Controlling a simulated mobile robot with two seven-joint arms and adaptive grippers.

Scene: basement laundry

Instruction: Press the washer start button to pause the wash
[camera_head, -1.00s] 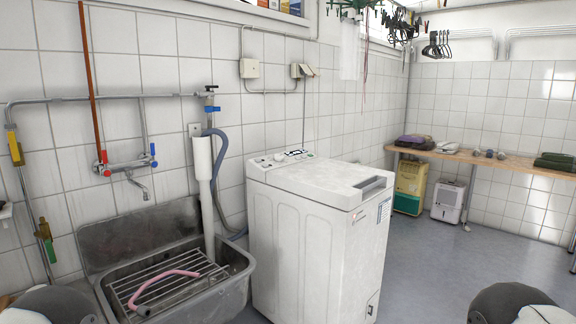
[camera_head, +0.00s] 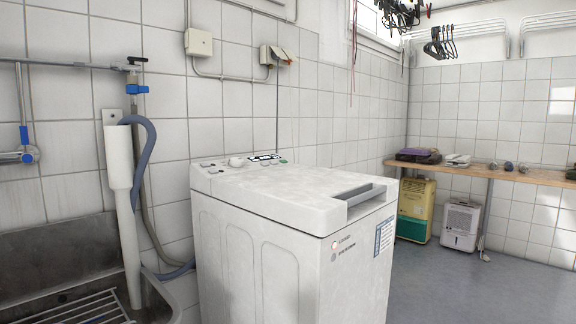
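The white top-loading washer (camera_head: 290,240) stands in the middle of the head view, its lid (camera_head: 300,188) shut. Its control panel (camera_head: 243,162) runs along the back of the top, with a round knob (camera_head: 236,161), a small dark display (camera_head: 264,157), several small buttons at the left and a green button (camera_head: 283,161) at the right end. I cannot read the button labels. Neither of my grippers is in view, and nothing touches the washer.
A grey metal sink (camera_head: 60,265) with a wire rack stands left of the washer, with a grey hose (camera_head: 147,165) and white pipe between. A wooden bench (camera_head: 520,175) and two dehumidifier-like units are at the back right. Floor (camera_head: 450,285) right of the washer is clear.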

